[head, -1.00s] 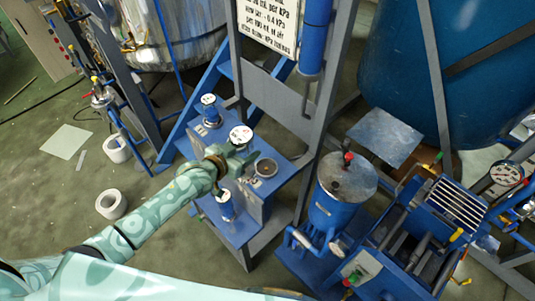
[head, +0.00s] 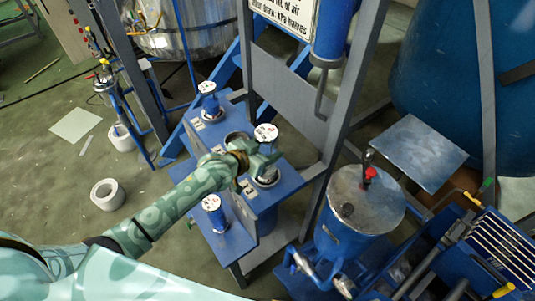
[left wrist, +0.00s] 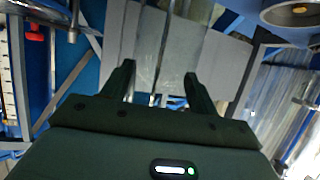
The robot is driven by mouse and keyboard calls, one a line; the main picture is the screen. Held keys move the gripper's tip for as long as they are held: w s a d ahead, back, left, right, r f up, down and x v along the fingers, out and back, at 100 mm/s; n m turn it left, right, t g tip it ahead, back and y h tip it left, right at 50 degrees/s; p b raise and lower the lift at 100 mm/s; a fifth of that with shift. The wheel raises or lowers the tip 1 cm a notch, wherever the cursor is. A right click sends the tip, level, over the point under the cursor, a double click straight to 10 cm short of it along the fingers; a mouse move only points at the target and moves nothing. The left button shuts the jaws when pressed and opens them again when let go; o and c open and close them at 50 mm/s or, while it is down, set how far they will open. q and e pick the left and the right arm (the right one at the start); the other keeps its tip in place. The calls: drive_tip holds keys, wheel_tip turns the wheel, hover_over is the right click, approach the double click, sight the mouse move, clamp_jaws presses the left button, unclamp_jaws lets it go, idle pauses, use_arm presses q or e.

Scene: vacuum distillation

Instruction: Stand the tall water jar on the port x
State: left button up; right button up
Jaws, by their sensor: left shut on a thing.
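My left gripper (head: 264,160) reaches in from the left over a blue stand (head: 285,185) with round ports. It is shut on a jar with a white, red-marked lid (head: 266,132), apparently the tall water jar. The gripper hides most of the jar's body, so I cannot tell whether its foot touches anything. An open round port (head: 237,140) lies just left of the jar, and another round port (head: 267,176) lies just below it in the picture. In the left wrist view the fingers (left wrist: 160,85) stand apart around a pale, see-through shape.
Grey frame posts (head: 345,105) rise behind. A lidded blue vessel (head: 345,240) stands at right. White rolls (head: 108,194) lie on the floor.

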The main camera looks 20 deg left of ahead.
use_arm(q)
drive_tip(key=shift+s+f, duration=0.1)
drive_tip(key=shift+f, duration=0.05)
drive_tip(key=shift+s, duration=0.1)
drive_tip(key=o, duration=0.9)
drive_tip(key=shift+o, duration=1.3)
use_arm(e)
drive_tip(key=shift+s+d+f, duration=0.15)
drive_tip(key=shift+d+f, duration=0.05)
drive_tip(key=shift+d, duration=0.15)
